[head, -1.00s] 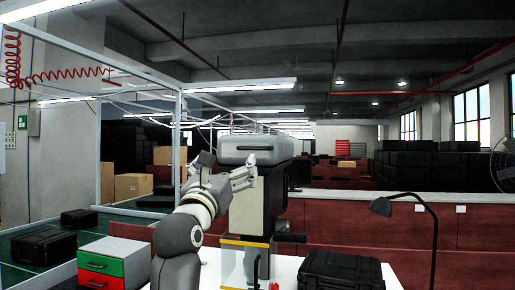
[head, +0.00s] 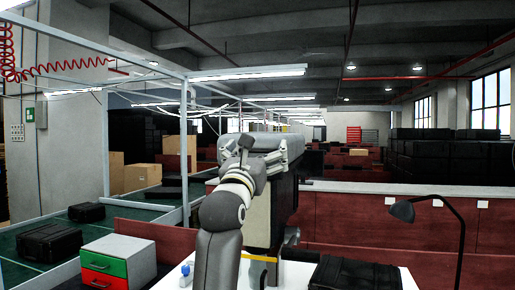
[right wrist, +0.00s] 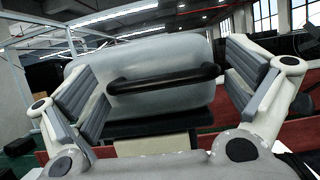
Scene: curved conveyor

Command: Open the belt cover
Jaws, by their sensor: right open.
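The belt cover is a rounded grey lid (head: 262,139) on top of the tall machine, and it appears shut. In the right wrist view the cover (right wrist: 150,55) fills the middle, with a black bar handle (right wrist: 165,78) across its front. My right gripper (head: 268,162) is in front of the cover in the head view and hides most of its front and the handle. In the right wrist view its two fingers (right wrist: 158,85) stand wide apart, one on each side of the handle, with nothing between them gripped. My left gripper is not in view.
Below the cover stands the machine body (head: 259,215) on a white table. A black case (head: 356,274) and a desk lamp (head: 402,211) are at the right. A drawer box with red and green fronts (head: 104,268) is at the left, beside a green conveyor with black cases (head: 47,244).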

